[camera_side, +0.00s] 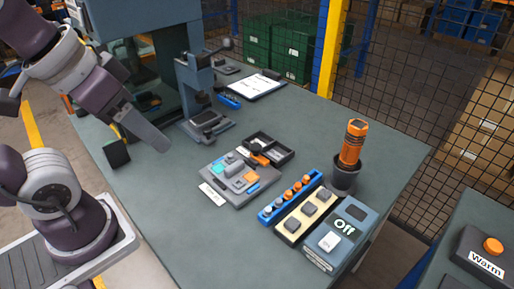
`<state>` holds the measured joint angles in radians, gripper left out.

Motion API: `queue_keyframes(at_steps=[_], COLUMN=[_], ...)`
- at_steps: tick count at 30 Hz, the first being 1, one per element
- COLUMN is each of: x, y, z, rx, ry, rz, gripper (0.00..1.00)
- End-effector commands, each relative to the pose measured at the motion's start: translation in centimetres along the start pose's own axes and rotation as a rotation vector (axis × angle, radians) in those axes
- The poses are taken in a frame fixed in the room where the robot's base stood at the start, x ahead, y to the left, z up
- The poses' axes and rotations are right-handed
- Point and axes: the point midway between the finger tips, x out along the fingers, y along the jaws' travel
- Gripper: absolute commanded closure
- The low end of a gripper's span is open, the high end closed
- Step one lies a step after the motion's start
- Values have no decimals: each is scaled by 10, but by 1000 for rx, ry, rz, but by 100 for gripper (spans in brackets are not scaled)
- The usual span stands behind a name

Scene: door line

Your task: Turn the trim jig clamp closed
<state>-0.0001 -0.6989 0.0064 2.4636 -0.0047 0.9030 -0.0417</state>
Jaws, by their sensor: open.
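A flat grey fixture (237,179), which I take for the trim jig, lies mid-table. It carries a teal pad, an orange pad, a blue piece and a raised grey block (236,171) in its middle. A small white label (213,194) lies at its front left; its text is too small to read. I cannot clearly tell which part is the clamp or how it is turned. My gripper (156,139) is open, above the table's left part, up and left of the fixture and apart from it. Its fingers are hard to make out, and I see nothing held.
A dark tray (283,150) sits behind the fixture. At right are a blue rack (272,216) of several pegs, a cream block panel (290,231), an "Off" switch box (323,259) and a black cup (347,174) holding an orange tool. A grey press (196,80) stands behind.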

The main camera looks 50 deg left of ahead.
Motion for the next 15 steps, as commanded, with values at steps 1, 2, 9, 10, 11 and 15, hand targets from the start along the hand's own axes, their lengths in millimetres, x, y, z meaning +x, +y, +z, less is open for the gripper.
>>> queue_keyframes(at_steps=[1,2,9,10,11,15], x=[3,6,101,120,138,215], y=[0,0,-15,-18,-21,-35], z=[-16,-30,-153,-163,-172,-192], rx=[-62,-120,-735,-806,-874,-1113], ry=[-31,-55,-275,-297,-317,-372], rz=[3,4,-93,-118,-143,-256], gripper=[47,47,47,47,47,47])
